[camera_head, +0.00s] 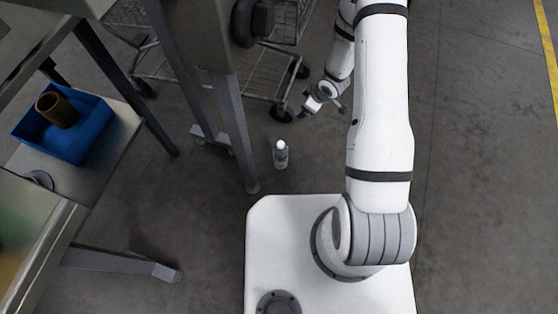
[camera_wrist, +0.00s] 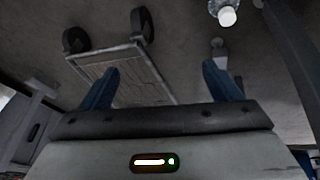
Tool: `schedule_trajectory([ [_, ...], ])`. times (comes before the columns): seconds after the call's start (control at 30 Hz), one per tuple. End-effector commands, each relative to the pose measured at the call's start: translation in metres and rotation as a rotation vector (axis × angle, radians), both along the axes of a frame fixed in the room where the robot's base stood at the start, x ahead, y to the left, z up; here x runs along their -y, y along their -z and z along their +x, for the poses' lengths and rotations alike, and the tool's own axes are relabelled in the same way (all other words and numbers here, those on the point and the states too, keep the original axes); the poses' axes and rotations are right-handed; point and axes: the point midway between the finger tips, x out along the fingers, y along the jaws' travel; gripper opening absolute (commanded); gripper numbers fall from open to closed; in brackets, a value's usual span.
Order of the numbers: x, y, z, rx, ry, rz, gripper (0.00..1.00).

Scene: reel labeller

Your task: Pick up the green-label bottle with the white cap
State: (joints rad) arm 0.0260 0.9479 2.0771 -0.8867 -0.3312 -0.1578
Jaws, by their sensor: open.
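The bottle (camera_head: 281,155) with a white cap and a green label stands upright on the floor, in front of my base and to the right of a grey machine leg. In the wrist view the bottle (camera_wrist: 224,12) is at the top right, cut by the frame edge, its white cap facing the camera. My gripper (camera_head: 307,110) is above and to the right of the bottle in the head view, apart from it. In the wrist view the two blue fingers of my gripper (camera_wrist: 165,78) are spread wide with nothing between them.
A wire cart (camera_head: 235,70) with black wheels stands behind the bottle. The grey machine leg (camera_head: 238,135) rises close on the bottle's left. A blue bin (camera_head: 88,145) holding a brown roll sits on a bench at the left. The floor at the right is clear.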

Motion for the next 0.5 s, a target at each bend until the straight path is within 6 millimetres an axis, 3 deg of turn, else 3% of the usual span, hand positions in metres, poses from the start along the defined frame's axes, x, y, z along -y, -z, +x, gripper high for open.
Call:
schedule_trajectory([
  [0.03, -0.009, 0.049, -0.011, -0.018, -0.045, 0.033, 0.84],
  [0.1, -0.021, 0.088, -0.023, -0.028, -0.099, 0.081, 0.84],
  [0.2, -0.035, 0.131, -0.042, -0.039, -0.161, 0.145, 0.84],
  [0.3, -0.045, 0.158, -0.057, -0.048, -0.202, 0.192, 0.84],
  [0.5, -0.056, 0.183, -0.068, -0.056, -0.236, 0.231, 0.84],
])
